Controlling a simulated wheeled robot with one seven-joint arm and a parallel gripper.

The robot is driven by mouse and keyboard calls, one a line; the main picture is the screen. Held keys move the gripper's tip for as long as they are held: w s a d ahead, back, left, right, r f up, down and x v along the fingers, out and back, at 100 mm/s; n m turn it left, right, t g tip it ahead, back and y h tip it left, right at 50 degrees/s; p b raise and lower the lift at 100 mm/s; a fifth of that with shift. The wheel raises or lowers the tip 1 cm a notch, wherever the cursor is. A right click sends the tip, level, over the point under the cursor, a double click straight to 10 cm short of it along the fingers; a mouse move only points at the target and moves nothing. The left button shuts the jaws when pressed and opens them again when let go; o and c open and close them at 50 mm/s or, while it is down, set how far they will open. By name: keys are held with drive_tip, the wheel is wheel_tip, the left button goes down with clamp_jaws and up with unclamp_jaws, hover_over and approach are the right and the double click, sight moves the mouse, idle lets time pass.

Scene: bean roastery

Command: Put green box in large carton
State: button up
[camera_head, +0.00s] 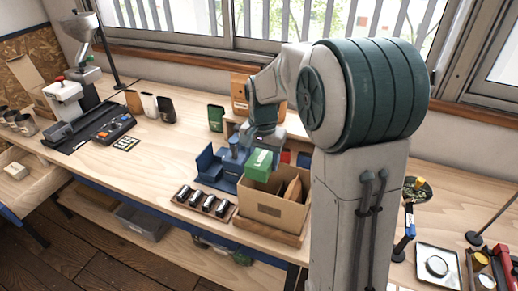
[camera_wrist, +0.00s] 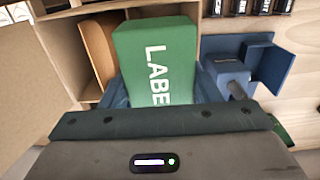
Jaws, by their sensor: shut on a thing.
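The green box (camera_head: 258,166), marked LABEL in the wrist view (camera_wrist: 157,62), is held in my gripper (camera_head: 262,152). My gripper is shut on it, and the box largely hides its fingertips. The large open carton (camera_head: 268,212) stands on the bench below and beside the box. In the head view, the box is over the carton's left back part, and its lower edge overlaps the opening. I cannot tell how far inside it reaches. A brown pouch (camera_head: 293,190) stands in the carton's right part, and it also shows in the wrist view (camera_wrist: 98,44).
A blue fixture (camera_head: 217,172) stands left of the carton, and a tray of several small dark jars (camera_head: 205,203) lies in front. A wooden shelf unit (camera_head: 241,96) is behind.

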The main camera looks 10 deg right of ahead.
drive_tip(key=shift+f+b, duration=1.6)
drive_tip(key=shift+f, duration=0.7)
drive_tip(key=o, duration=1.4)
drive_tip(key=shift+r, duration=0.15)
drive_tip(key=shift+r+p, duration=2.6)
drive_tip(key=shift+r, duration=0.85)
drive_tip(key=shift+s, duration=0.1)
